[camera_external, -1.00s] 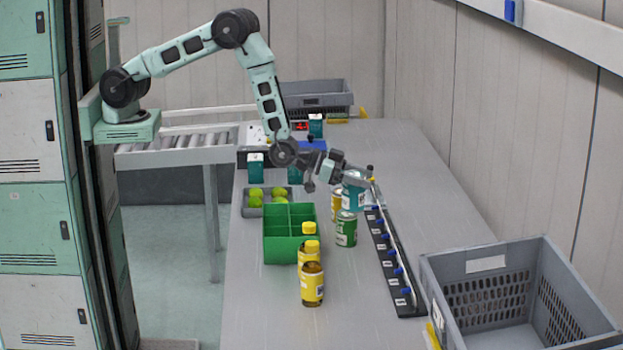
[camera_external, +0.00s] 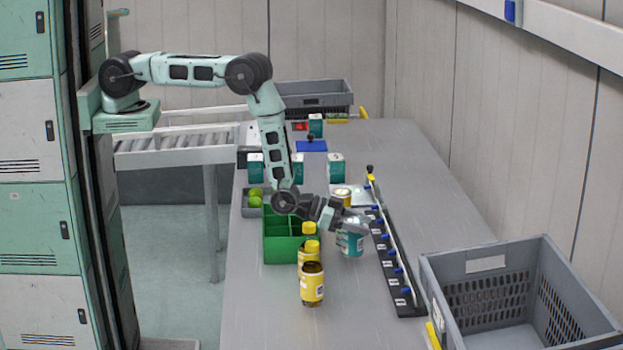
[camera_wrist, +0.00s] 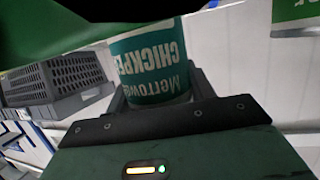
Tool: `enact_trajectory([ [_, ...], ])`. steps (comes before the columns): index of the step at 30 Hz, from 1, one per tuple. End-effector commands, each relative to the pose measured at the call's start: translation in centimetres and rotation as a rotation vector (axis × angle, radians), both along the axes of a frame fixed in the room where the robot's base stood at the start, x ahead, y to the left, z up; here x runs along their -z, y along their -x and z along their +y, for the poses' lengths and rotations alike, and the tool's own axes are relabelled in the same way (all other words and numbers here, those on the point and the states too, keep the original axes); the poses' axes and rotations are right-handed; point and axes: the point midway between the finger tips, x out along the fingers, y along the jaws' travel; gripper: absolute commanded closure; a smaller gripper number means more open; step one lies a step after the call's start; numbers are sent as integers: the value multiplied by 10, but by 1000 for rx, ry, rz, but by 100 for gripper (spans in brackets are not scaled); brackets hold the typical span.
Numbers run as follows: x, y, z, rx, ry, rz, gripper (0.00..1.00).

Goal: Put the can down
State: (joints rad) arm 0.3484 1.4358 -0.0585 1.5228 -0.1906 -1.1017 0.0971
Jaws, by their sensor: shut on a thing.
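The can is teal and white with a chickpea label. In the external view the can (camera_external: 350,244) is low over the grey table, right of the green divided crate; I cannot tell whether its base touches the table. My gripper (camera_external: 354,224) is shut on its upper part. In the wrist view the can (camera_wrist: 155,62) sits between the fingers, its label text inverted. The green can seen earlier at this spot is not visible in the external view, perhaps hidden behind the held can.
Yellow-capped bottles (camera_external: 312,284) stand in front of the green divided crate (camera_external: 290,252). A black rail with blue knobs (camera_external: 397,278) runs close on the right. A yellow can (camera_external: 341,194) stands behind. A grey crate (camera_external: 490,250) is at front right.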

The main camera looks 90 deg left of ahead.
Motion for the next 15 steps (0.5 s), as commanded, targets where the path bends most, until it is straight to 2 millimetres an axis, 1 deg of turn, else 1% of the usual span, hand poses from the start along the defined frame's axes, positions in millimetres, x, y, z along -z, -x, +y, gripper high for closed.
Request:
enact_trajectory([
  [3, 14, 1, 0, 0, 0, 0, 84],
  [7, 28, 0, 0, 0, 0, 0, 84],
  [10, 33, 0, 0, 0, 0, -1, 84],
  [15, 34, 0, 0, 1, 0, -1, 84],
])
